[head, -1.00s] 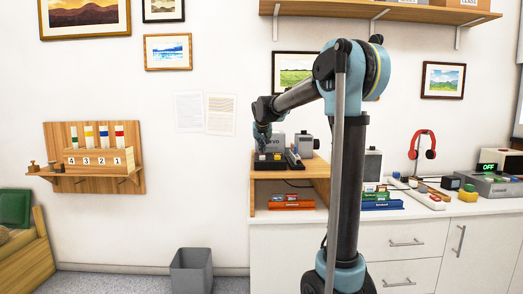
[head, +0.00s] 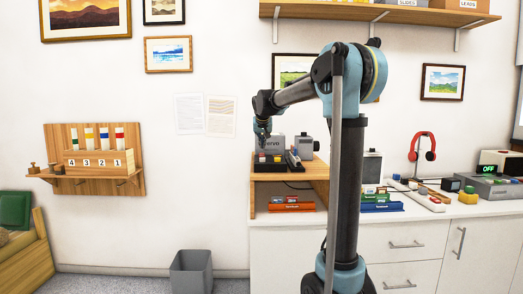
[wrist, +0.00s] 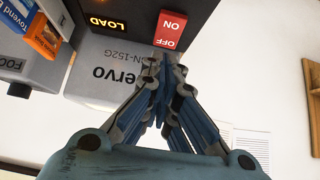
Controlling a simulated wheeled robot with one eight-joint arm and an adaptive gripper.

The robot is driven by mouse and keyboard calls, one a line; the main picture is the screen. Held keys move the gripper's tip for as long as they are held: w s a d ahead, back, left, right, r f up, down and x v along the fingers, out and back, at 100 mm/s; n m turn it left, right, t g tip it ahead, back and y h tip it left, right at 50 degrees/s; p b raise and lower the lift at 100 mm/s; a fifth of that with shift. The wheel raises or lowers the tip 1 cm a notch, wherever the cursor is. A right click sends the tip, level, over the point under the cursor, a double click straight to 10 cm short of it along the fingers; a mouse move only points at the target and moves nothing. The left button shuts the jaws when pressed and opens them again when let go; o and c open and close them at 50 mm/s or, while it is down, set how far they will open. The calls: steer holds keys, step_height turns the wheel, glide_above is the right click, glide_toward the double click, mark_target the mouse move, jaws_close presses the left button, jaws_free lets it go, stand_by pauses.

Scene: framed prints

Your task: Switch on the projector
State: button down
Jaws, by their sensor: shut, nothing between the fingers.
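A grey unit printed "ervo" and "ON-152G" (wrist: 110,75) stands on the wooden riser, and in the head view it is partly behind my gripper (head: 264,138). In the wrist view a dark panel with an amber "LOAD" display (wrist: 107,22) lies beside it. A red rocker switch marked ON and OFF (wrist: 170,30) is on that panel; which side is pressed I cannot tell. My gripper (wrist: 165,62) is shut and empty, its tips just by the OFF end of the switch. Contact cannot be told. A grey device with a "FOC..." label (wrist: 20,65) is at the left.
An orange box (wrist: 45,35) is on the left in the wrist view. The wooden riser (head: 318,172) stands on the white counter (head: 290,228). Red headphones (head: 422,147) and a unit with a green "OFF" display (head: 489,169) are further right. A bin (head: 191,272) is on the floor.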

steer(key=s+f+v, duration=0.1)
steer(key=v, duration=0.9)
steer(key=shift+s+r, duration=0.3)
steer(key=shift+r, duration=0.05)
